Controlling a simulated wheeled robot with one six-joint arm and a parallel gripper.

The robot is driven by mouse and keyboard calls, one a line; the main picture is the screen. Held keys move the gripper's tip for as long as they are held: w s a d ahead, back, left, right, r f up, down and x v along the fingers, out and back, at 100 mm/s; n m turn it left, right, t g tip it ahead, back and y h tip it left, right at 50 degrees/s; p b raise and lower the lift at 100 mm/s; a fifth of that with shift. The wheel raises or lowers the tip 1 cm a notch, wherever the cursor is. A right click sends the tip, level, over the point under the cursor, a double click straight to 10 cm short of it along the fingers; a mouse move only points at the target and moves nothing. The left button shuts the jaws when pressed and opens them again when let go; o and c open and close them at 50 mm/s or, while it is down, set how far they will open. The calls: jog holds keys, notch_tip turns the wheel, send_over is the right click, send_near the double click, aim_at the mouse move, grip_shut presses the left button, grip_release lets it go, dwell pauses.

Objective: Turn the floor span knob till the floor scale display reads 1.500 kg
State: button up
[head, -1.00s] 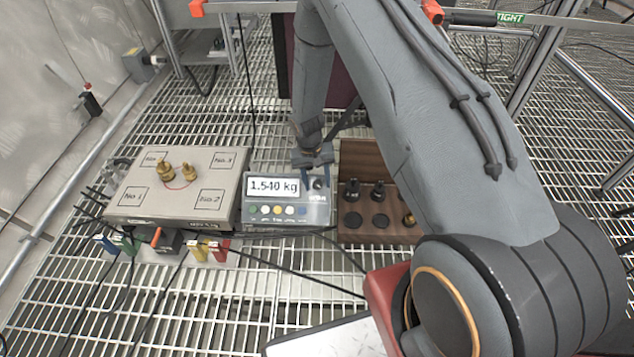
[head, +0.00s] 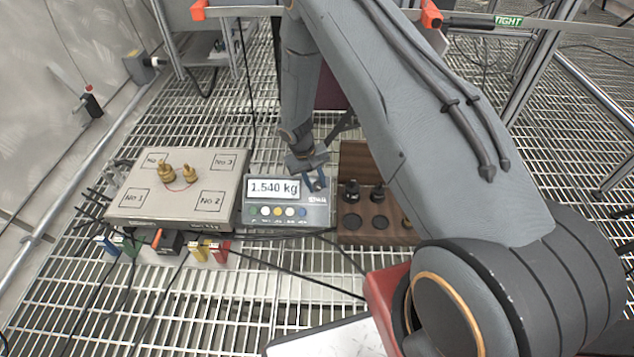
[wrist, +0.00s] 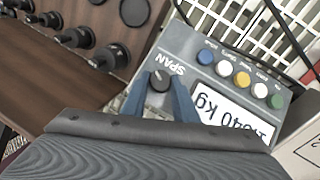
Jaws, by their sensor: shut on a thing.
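The floor scale display (head: 272,188) reads 1.540 kg in the head view. It also shows upside down in the wrist view (wrist: 232,118). The span knob (wrist: 160,77) is a small dark round knob with a white pointer mark, beside the printed word SPAN on the grey indicator box (wrist: 186,45). My gripper (wrist: 161,88) has its two blue fingers on either side of the knob and is shut on it. In the head view my gripper (head: 316,184) is at the right end of the box and mostly hides the knob.
A scale platform (head: 133,205) with numbered squares and brass weights (head: 166,172) stands left of the box. A wooden rack (head: 352,152) with black knobbed pieces stands close on the right. Coloured buttons (wrist: 225,68) line the box's front. Cables cross the grating floor.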

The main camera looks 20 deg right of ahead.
jog(key=n+h, duration=0.1)
jog(key=n+h+p, duration=0.1)
jog(key=n, duration=0.1)
jog(key=n+h, duration=0.1)
jog(key=n, duration=0.1)
jog(key=shift+s+a+f+t+h+p, duration=0.1)
jog(key=shift+a+t+h+p, duration=0.2)
jog(key=shift+t+p, duration=0.1)
jog(key=shift+n, duration=0.4)
jog(key=o, duration=1.1)
jog(key=shift+c, duration=0.2)
jog(key=p+v, duration=0.2)
jog(key=v, duration=0.5)
jog(key=shift+a+r, duration=0.2)
jog(key=shift+r, duration=0.1)
jog(key=shift+s, duration=0.1)
